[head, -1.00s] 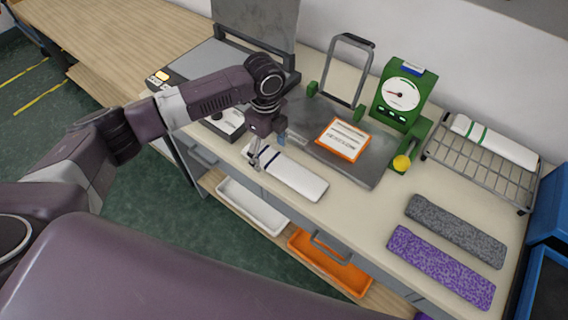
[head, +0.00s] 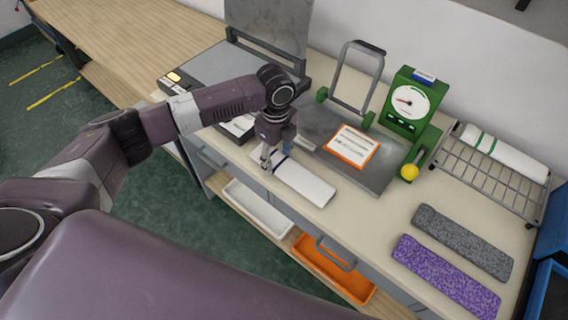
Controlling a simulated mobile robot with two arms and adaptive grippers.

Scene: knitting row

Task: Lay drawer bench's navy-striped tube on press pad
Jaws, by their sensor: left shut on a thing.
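The navy-striped tube (head: 306,184) is a flat white piece with a navy band near its left end. It lies along the front edge of the bench, in front of a grey metal plate. My left gripper (head: 271,163) points down at the tube's left end, beside the navy band, and is shut on it. I cannot tell whether the tube is clear of the bench top. The press has its lid (head: 268,28) raised, and its grey pad (head: 212,70) lies bare to the left, partly behind my left arm. My right gripper is out of view.
An orange-edged card (head: 352,147) lies on the metal plate. A green dial gauge (head: 405,105) stands behind it. A wire rack (head: 485,185) holds a green-striped white tube (head: 507,152). Grey (head: 462,242) and purple (head: 445,275) strips lie at the right.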

